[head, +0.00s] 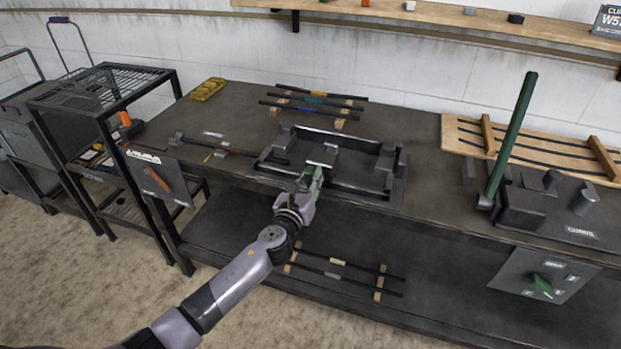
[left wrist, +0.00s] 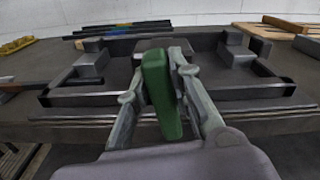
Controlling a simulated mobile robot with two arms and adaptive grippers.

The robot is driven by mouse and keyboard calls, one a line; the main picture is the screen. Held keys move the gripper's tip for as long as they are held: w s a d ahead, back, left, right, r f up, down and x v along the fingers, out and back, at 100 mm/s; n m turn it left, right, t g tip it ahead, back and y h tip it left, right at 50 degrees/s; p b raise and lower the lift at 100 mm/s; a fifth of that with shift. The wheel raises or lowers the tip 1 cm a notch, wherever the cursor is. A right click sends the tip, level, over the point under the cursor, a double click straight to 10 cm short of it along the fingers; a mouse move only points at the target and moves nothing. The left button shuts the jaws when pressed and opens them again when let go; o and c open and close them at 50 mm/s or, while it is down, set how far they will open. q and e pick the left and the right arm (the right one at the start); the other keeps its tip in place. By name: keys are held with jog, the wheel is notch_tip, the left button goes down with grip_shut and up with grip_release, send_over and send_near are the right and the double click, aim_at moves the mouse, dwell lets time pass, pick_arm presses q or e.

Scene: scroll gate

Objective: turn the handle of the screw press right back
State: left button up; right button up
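The screw press (head: 395,190) is a dark open frame on the bench with blocks inside it; it also fills the middle of the left wrist view (left wrist: 85,98). Its green handle (head: 316,182) is at the front side of the frame. In the left wrist view the green handle (left wrist: 162,95) stands almost upright, leaning slightly. My left gripper (head: 307,186) is at the handle, with one finger on each side (left wrist: 160,75). The fingers look closed against it, and they hide part of its sides. My right gripper is out of view.
A tall green lever (head: 512,135) rises from a dark bending tool at the right. A panel with a small green knob (head: 543,285) hangs at the bench front. Rods on wooden supports (head: 315,100) lie behind the press. A black wire rack (head: 100,85) stands at left.

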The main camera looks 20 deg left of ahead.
pick_arm(q)
grip_shut()
jog(key=shift+n, duration=0.3)
